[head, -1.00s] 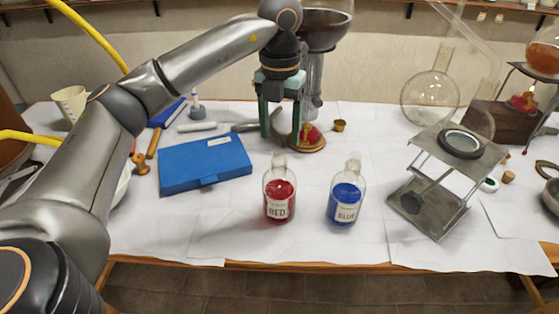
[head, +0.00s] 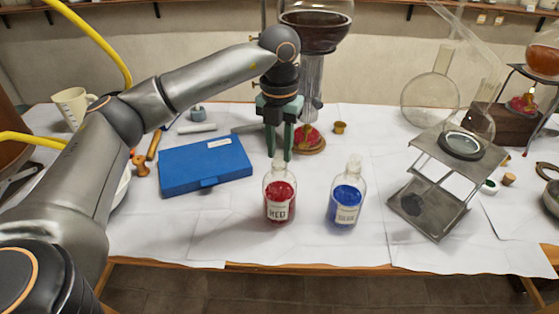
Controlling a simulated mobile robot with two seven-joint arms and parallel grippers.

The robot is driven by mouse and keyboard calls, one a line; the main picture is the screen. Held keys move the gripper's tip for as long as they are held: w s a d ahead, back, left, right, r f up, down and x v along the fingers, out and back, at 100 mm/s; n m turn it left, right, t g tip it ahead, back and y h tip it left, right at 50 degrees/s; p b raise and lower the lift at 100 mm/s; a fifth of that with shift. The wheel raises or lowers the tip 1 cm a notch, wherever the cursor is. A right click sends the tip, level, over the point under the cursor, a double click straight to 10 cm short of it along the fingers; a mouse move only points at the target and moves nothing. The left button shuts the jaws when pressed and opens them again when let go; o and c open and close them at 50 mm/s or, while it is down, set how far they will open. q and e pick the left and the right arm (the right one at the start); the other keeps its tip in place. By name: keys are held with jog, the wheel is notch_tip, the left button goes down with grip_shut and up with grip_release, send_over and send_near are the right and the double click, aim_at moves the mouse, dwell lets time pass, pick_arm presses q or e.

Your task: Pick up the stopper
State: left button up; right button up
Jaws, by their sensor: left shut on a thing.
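The red bottle (head: 280,204), labelled RED, stands upright on the white-covered table with a pale glass stopper (head: 279,158) at its neck. My left gripper (head: 279,156) comes down from above, its two green fingers on either side of this stopper, shut on it. The fingers hide part of the stopper; I cannot tell whether it is still seated in the neck. The blue bottle (head: 345,205) stands upright to the right with its own glass stopper (head: 354,161). My right gripper is not in view.
A blue case (head: 205,165) lies left of the red bottle. Behind the gripper are a burner (head: 308,138) and a large dark flask (head: 316,30). A metal stand (head: 430,210) stands at right. The table front is clear.

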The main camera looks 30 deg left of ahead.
pick_arm(q)
grip_shut()
jog(key=shift+r, duration=0.1)
jog(key=shift+r, duration=0.65)
jog(key=s+d+r+p, duration=0.4)
jog(key=s+d+r, duration=0.4)
jog(key=s+r, duration=0.3)
notch_tip(320, 180, up, 4)
jog(key=shift+d+f+p, duration=0.2)
jog(key=shift+f+p, duration=0.05)
jog(key=shift+p, duration=0.05)
